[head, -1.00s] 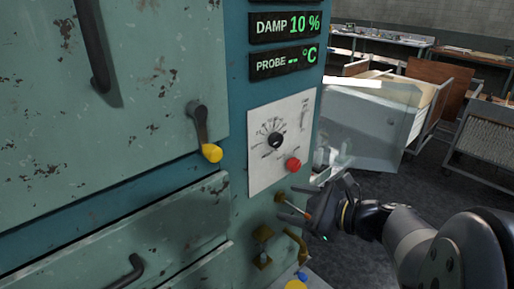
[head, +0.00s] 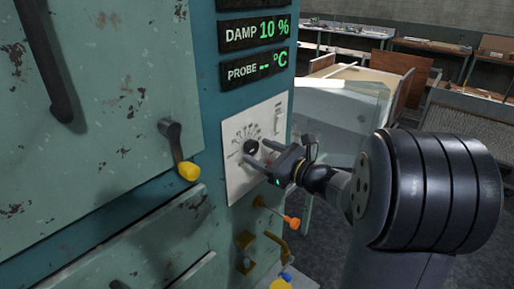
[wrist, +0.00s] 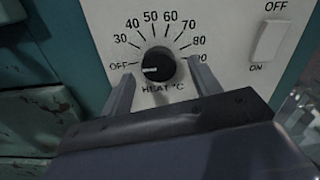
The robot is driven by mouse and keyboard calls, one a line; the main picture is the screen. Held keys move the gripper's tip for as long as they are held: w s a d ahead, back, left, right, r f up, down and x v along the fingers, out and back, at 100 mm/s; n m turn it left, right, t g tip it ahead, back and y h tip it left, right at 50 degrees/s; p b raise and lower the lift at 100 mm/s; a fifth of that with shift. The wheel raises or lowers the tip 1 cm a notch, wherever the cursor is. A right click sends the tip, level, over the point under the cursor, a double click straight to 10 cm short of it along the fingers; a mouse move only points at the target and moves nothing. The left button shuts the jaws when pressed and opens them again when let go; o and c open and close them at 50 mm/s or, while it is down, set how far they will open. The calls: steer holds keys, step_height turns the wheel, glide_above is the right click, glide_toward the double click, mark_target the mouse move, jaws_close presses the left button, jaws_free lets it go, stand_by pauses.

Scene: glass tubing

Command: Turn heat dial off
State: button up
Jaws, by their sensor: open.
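The heat dial (wrist: 158,65) is a round black knob on a white panel (wrist: 232,60), with printed marks from OFF through 30 to the 80s. Its pale pointer mark lies on the left side of the knob, close to the OFF label. The dial also shows in the head view (head: 250,146). My gripper (wrist: 160,70) is open, with one finger on each side of the dial's lower part. I cannot tell whether the fingers touch it. In the head view my gripper (head: 257,153) is right at the panel.
A white rocker switch (wrist: 272,38) marked OFF and ON is at the panel's upper right. A yellow-tipped handle (head: 180,155) sticks out to the left. An orange-tipped lever (head: 282,217) and brass fittings (head: 246,250) lie below. Readouts (head: 255,70) are above.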

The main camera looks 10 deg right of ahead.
steer(key=shift+x, duration=0.9)
steer(key=c, duration=1)
steer(key=shift+f+n+b, duration=0.2)
steer(key=shift+n+b, duration=0.1)
steer(key=shift+b, duration=0.4)
steer(key=shift+r+n+b, duration=0.1)
steer(key=shift+n+b, duration=0.2)
steer(key=shift+b, duration=0.2)
steer(key=o, duration=1)
steer(key=shift+r, duration=0.1)
steer(key=shift+s+d, duration=0.1)
